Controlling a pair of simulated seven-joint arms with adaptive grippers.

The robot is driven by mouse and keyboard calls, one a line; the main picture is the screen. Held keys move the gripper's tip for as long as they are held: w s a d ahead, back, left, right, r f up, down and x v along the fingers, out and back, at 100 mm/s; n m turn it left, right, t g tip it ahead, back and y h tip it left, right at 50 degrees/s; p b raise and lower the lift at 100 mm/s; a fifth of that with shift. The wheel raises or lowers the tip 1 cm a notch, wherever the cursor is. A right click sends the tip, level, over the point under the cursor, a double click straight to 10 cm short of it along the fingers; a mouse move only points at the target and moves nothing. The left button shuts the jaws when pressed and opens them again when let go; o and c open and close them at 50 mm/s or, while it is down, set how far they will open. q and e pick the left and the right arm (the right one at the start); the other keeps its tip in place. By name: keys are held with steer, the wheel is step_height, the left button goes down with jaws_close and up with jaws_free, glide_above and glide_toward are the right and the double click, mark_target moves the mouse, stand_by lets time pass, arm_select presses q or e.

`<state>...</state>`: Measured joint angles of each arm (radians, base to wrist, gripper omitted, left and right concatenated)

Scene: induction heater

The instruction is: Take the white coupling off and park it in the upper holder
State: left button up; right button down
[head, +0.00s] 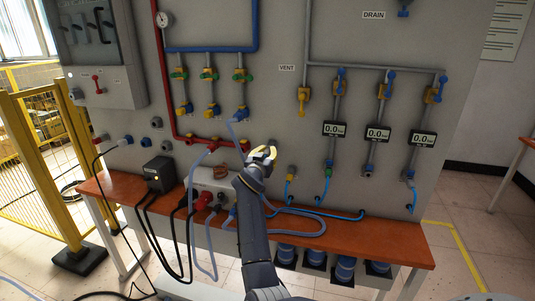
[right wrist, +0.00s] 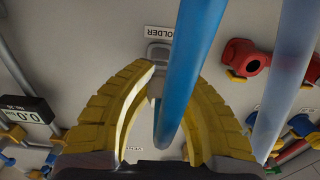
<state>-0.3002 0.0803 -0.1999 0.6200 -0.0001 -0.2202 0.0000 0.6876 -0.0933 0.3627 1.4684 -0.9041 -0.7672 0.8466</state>
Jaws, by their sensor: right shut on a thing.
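My right gripper (head: 262,155) is in front of the panel, above the orange bench. In the right wrist view its yellow fingers (right wrist: 166,85) are closed around a pale piece (right wrist: 156,88) at the end of a blue hose; it appears to be the white coupling, mostly hidden by the hose and fingers. The blue hose (right wrist: 194,60) runs across the view between the fingers. A grey holder (right wrist: 158,52) on the panel, beneath a sign (right wrist: 172,32) reading HOLDER, is just beyond the fingertips. Whether the coupling touches it, I cannot tell. My left gripper is not in view.
A translucent hose (right wrist: 290,75) passes close by on the right in the wrist view. A red fitting (right wrist: 254,62) is beyond it. The orange bench (head: 395,246) carries a black box (head: 159,174) and loose blue hoses (head: 300,228). Gauges (head: 377,134) and valves line the panel at right.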

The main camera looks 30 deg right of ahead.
steer(key=shift+w+d, duration=0.35)
stand_by(0.4)
steer(key=c, duration=1.4)
jaws_free()
steer(key=shift+o, duration=0.2)
steer(key=shift+a, duration=0.1)
